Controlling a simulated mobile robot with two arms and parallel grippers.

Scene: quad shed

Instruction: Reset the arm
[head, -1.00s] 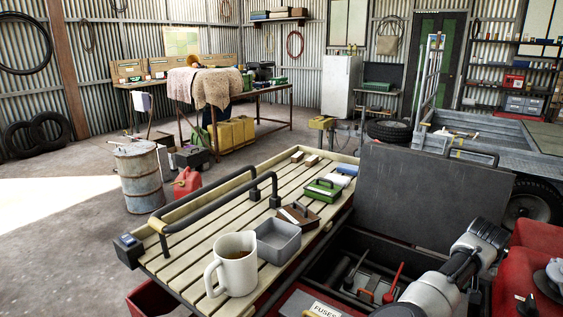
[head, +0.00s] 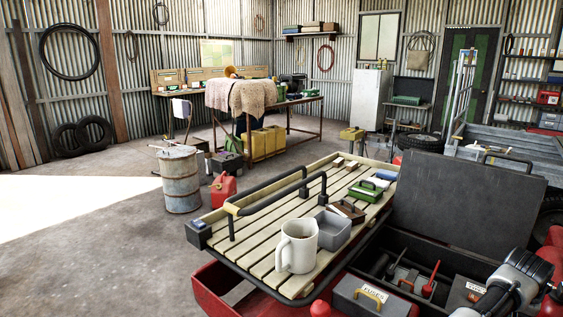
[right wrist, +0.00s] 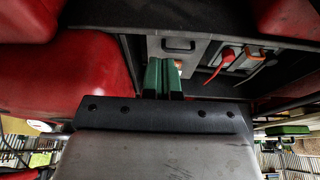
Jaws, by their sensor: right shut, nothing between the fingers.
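My right arm (head: 510,285) comes in at the lower right of the head view, in front of the open box. Its fingertips cannot be made out there. In the right wrist view my right gripper (right wrist: 163,76) shows two green fingers closed together with nothing between them. The fingers point toward a grey case with a handle (right wrist: 182,45); whether they touch it cannot be told. My left gripper is in neither current view.
The slatted rack (head: 240,232) carries a white mug (head: 297,247), a grey tray (head: 333,230) and a green case (head: 367,192). Open floor lies left.

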